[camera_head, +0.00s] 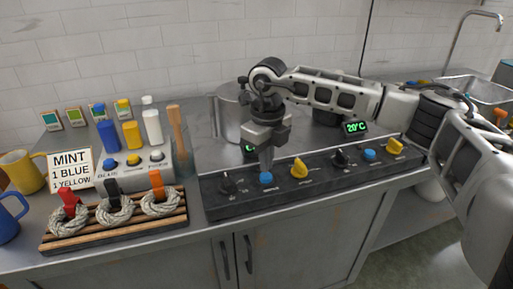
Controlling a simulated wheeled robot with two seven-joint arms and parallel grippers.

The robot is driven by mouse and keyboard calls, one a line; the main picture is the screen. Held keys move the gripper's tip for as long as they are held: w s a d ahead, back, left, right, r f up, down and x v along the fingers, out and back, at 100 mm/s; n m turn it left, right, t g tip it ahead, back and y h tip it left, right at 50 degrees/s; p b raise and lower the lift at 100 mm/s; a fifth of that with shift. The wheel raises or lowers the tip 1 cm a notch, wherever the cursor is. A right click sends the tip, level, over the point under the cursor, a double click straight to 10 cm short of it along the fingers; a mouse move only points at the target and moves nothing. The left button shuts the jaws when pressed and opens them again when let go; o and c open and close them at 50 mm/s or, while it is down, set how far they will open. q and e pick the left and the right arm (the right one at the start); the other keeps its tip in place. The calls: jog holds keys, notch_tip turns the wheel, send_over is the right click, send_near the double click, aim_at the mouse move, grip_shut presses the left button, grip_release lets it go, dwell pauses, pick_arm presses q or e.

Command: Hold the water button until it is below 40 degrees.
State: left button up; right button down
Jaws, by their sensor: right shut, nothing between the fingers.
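My right gripper (266,168) is shut and empty, pointing down at the left blue button (266,178) on the black control panel (325,178). Its tips meet the button in the picture; I cannot tell whether it is pressed in. A green display (249,147) behind the gripper is mostly hidden, so its number is unreadable. A second blue button (370,155) sits further right on the panel, below a display (356,127) reading 20°C. My left gripper is not in view.
Black and yellow knobs (299,169) flank the buttons. A steel pot (229,112) stands behind the gripper. At left are a rack of grey skeins (115,220), a MINT sign (71,171), bottles (131,134) and mugs (10,216). A sink (482,90) is at back right.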

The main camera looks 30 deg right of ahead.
jog(key=shift+f+b, duration=0.8)
jog(key=shift+f, duration=0.35)
dwell(4.6)
dwell(0.6)
notch_tip(320, 180, up, 7)
jog(key=p, duration=0.5)
jog(key=shift+r, duration=0.1)
